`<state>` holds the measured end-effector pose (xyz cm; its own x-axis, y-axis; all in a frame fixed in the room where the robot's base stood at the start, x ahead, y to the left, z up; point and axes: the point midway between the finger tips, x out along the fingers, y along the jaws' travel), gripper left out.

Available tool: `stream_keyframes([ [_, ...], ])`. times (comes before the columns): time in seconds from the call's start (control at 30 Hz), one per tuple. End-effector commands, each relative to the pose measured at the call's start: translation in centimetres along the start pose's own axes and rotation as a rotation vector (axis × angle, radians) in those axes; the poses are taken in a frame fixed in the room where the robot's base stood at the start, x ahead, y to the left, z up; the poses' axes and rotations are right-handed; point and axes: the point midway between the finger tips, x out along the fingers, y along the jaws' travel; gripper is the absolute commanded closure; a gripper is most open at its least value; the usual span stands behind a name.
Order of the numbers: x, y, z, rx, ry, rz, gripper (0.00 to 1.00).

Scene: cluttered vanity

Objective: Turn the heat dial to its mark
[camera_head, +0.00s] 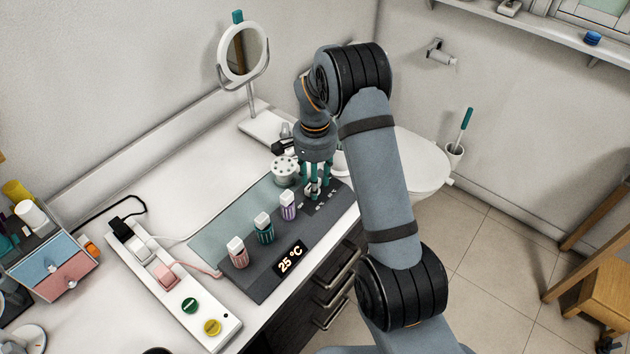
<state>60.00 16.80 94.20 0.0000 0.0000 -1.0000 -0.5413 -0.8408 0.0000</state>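A dark grey control panel (262,282) lies along the front edge of the white counter, with a display (290,259) reading 25 °C. My gripper (316,190) points down over the panel's far right end, its teal fingers low around a small pale piece that is probably the heat dial. Small white markings (327,203) are printed next to it; they are too small to read. The fingers hide most of this dial, so its pointer and mark cannot be made out. Whether the fingers touch or grip it cannot be told.
Pink (238,252), teal (264,228) and purple (289,206) white-topped pieces stand in a row on the panel. A round white holder (285,170) stands close left of my gripper.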

Motion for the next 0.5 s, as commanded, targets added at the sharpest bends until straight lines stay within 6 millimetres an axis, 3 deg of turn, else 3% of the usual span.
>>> stream_keyframes([
  [0.37,-0.1,0.0,0.0,-0.001,0.0,0.0,0.54],
  [0.5,-1.2,-0.1,-0.1,-0.001,0.002,-0.003,0.54],
])
